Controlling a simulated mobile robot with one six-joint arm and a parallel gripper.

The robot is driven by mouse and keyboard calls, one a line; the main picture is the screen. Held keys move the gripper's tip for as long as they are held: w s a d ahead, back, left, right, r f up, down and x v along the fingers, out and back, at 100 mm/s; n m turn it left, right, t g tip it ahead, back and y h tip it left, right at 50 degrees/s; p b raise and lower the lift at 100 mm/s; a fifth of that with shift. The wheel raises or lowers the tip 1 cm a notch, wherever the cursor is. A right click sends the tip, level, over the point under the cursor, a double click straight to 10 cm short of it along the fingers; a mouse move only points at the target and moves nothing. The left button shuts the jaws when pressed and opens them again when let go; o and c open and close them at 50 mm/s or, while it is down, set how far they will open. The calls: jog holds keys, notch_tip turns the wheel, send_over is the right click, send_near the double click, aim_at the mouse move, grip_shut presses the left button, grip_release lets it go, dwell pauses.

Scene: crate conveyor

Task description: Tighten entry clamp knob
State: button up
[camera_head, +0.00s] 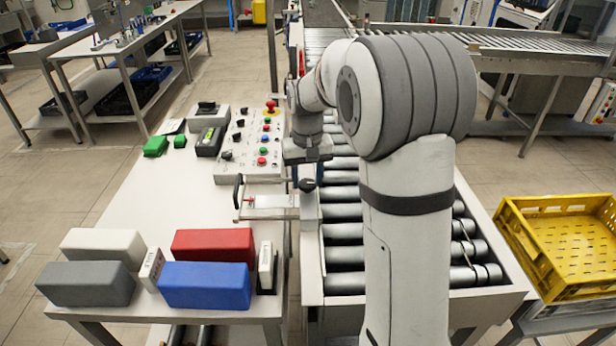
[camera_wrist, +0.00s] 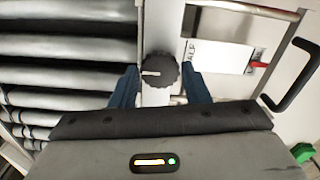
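The black round clamp knob (camera_wrist: 160,70) with a pale pointer line sits on a light metal strip in the wrist view. The knob also shows in the head view (camera_head: 307,185), beside the roller conveyor. My gripper (camera_wrist: 159,78) points at it with its blue fingers spread, one on each side of the knob. Small gaps show between fingers and knob, so they look apart from it. In the head view my gripper (camera_head: 307,168) is over the knob and partly covers it. A clamp plate (camera_head: 270,203) with a label, a red part and a black handle (camera_head: 238,190) lies left of the knob.
The control panel (camera_head: 250,140) with several buttons stands behind the clamp. Rollers (camera_head: 343,214) run close on the right. White, grey, red (camera_head: 212,245) and blue (camera_head: 205,285) blocks stand at the table's front. A yellow crate (camera_head: 560,240) is at the far right.

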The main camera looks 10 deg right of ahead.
aim_at(307, 183)
jog(key=o, duration=0.3)
jog(key=shift+o, duration=0.2)
notch_tip(307, 183, up, 7)
jog(key=shift+f, duration=0.1)
jog(key=shift+r, duration=0.5)
jog(key=shift+s, duration=0.1)
jog(key=s+f+t, duration=0.1)
jog(key=s+f, duration=0.1)
jog(key=s, duration=1)
jog(key=s+f+t, duration=0.1)
jog(key=s+f, duration=0.1)
jog(key=s, duration=1.1)
jog(key=shift+s+d+f+t, duration=0.15)
jog(key=shift+s+d+t, duration=0.15)
jog(key=shift+t, duration=0.1)
